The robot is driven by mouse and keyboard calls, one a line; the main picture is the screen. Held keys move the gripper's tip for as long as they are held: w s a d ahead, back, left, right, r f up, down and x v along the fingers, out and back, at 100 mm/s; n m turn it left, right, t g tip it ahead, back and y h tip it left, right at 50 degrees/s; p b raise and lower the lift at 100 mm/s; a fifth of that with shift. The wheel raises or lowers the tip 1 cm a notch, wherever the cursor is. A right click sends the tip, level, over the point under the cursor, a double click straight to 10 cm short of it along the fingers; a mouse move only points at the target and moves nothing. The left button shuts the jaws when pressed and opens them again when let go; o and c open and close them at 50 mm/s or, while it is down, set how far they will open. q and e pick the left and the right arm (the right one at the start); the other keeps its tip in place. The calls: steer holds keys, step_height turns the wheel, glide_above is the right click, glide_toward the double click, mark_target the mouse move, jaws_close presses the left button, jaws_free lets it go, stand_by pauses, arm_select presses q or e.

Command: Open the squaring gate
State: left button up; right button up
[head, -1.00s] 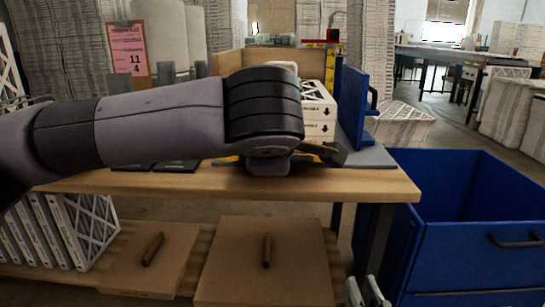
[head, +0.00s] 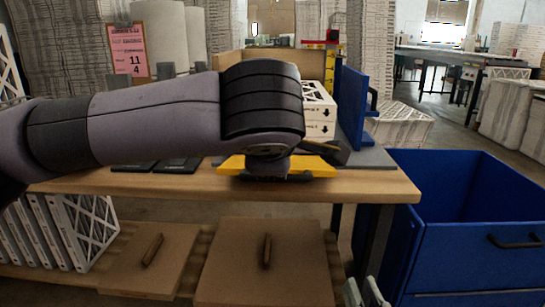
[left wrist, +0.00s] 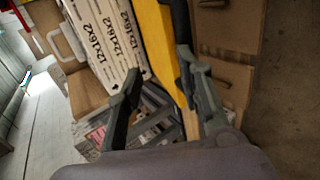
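A yellow bar (head: 322,167), which looks like the squaring gate, lies at the front of the bench, partly hidden by my left arm. It also shows in the left wrist view (left wrist: 157,40), with a dark strip along one side. My left gripper (head: 268,178) is low over it. In the left wrist view its fingers (left wrist: 160,72) are apart, one on each side of the bar; I cannot tell whether they touch it. White filter boxes (head: 320,112) stand behind the bar. My right gripper (head: 367,291) is at the bottom edge, fingers apart and empty.
A blue upright panel (head: 353,105) with a black handle stands right of the boxes. A blue bin (head: 470,255) is right of the wooden bench (head: 385,186). Dark flat pads (head: 178,166) lie on the bench at left. Filters (head: 75,230) stand on the lower shelf.

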arm_select(q)
steer(key=v, duration=1.1)
